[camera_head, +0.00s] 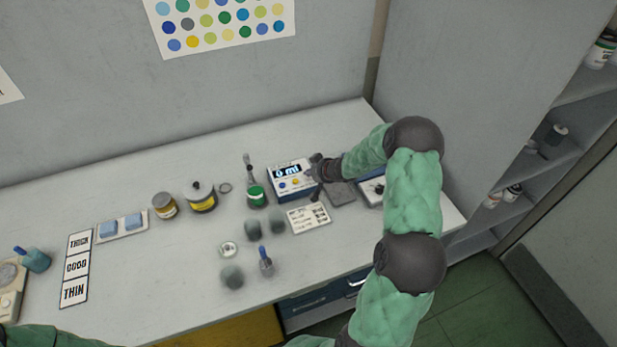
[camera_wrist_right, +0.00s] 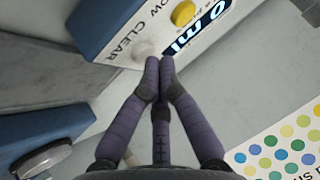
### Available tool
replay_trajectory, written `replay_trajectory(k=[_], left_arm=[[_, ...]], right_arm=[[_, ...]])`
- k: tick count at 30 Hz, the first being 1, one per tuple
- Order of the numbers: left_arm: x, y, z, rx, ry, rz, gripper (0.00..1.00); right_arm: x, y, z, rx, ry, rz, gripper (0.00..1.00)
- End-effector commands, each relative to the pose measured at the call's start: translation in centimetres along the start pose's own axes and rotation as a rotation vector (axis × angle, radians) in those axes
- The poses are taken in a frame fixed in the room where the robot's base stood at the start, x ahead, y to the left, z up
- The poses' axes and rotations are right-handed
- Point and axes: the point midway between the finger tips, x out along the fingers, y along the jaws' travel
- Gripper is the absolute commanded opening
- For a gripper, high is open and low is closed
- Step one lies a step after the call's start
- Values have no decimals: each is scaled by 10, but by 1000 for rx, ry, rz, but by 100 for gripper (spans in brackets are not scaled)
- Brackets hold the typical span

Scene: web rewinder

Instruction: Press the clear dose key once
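The blue and white dosing unit (camera_head: 291,190) stands on the bench in the head view, its display reading "0 ml". The wrist view shows its panel (camera_wrist_right: 122,38) at a slant, with a yellow key (camera_wrist_right: 183,13), the word CLEAR and a pale round key (camera_wrist_right: 146,48) near that word. My right gripper (camera_head: 314,173) is at the right side of the unit's panel. In the wrist view its fingers (camera_wrist_right: 158,68) are together and empty, with the tips right by the pale key. I cannot tell whether they touch it. My left gripper is out of view.
A printed card (camera_head: 309,217) lies in front of the unit. A grey pad (camera_head: 340,193) and a scale-like device (camera_head: 371,191) are on the right, close to my arm.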

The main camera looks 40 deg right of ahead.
Motion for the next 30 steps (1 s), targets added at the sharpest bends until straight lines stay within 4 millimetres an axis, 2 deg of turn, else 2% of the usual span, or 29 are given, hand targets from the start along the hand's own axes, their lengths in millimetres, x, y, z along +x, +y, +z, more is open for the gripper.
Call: replay_trajectory(k=[24, 30], left_arm=[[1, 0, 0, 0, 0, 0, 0], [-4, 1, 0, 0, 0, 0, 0]], right_arm=[[4, 2, 4, 0, -1, 0, 0], [1, 0, 2, 0, -2, 0, 0]])
